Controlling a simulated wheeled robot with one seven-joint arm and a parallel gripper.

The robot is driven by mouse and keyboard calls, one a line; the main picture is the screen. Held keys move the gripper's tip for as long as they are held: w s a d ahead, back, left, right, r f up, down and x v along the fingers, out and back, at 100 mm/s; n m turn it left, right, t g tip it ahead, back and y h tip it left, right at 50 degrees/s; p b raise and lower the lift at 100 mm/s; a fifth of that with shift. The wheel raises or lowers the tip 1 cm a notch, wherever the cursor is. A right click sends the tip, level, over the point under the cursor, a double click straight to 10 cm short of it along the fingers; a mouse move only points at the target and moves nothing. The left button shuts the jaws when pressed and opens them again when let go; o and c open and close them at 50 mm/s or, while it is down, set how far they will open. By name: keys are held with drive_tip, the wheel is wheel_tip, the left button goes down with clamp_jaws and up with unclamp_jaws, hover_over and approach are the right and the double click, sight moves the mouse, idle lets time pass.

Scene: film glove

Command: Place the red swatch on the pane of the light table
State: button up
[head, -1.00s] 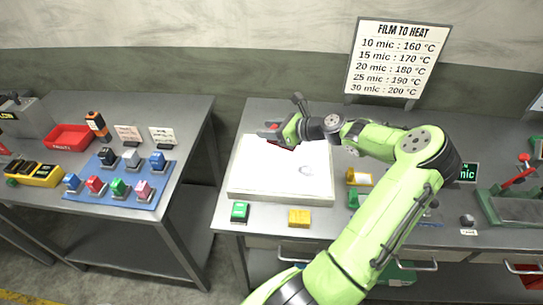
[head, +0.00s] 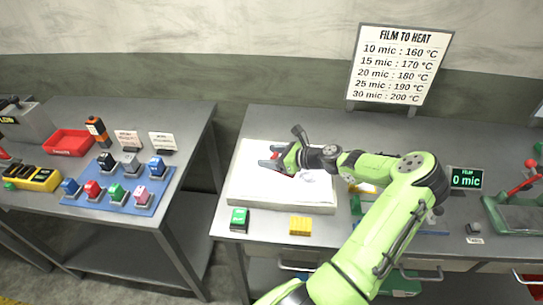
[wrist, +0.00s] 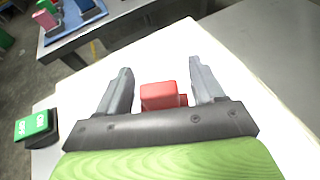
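The red swatch (wrist: 160,97) is a small red block on the white pane of the light table (wrist: 165,50), as the wrist view shows. It lies between the fingers of my gripper (wrist: 162,88), with a gap on each side. The fingers are spread and do not touch it. In the head view my gripper (head: 271,157) is low over the back middle of the light table (head: 250,190). The swatch is mostly hidden there by the gripper.
A green ON/OFF switch block (head: 239,219) and a yellow block (head: 300,226) sit in front of the light table. A blue board (head: 118,190) with several coloured handled pieces is on the left table. A film display (head: 466,178) stands at right.

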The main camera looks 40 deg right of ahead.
drive_tip(key=shift+r, duration=0.15)
drive_tip(key=p+v, duration=0.1)
drive_tip(key=v, duration=1.1)
drive_tip(key=w+a+n+g, duration=0.1)
drive_tip(key=a+n+g, duration=0.1)
drive_tip(key=a, duration=0.1)
drive_tip(key=w+a+n+g+y, duration=0.1)
drive_tip(key=a+n+g, duration=0.1)
drive_tip(key=a+n, duration=0.1)
drive_tip(key=w+a+n+g, duration=0.1)
drive_tip(key=w+a+n, duration=0.1)
drive_tip(key=a, duration=0.3)
drive_tip(key=shift+r+n+g+y, duration=0.1)
drive_tip(key=shift+n+g+y, duration=0.25)
drive_tip(key=shift+n, duration=0.25)
drive_tip(key=s+a+r+n+g+h, duration=0.2)
drive_tip(key=s+a+r+n+h, duration=0.15)
drive_tip(key=a+r+n, duration=0.45)
drive_tip(key=s+a+r+n+g+h, duration=0.2)
drive_tip(key=s+a+r+n+h, duration=0.15)
drive_tip(key=a+n, duration=0.75)
drive_tip(key=s+a+r+n+t+y, duration=0.1)
drive_tip(key=s+a+r+n+t, duration=0.1)
drive_tip(key=s, duration=0.6)
drive_tip(key=a+r+n, duration=0.1)
drive_tip(key=a+n, duration=0.1)
drive_tip(key=n, duration=0.1)
drive_tip(key=shift+s+a+r+n, duration=0.2)
drive_tip(key=shift+n, duration=0.1)
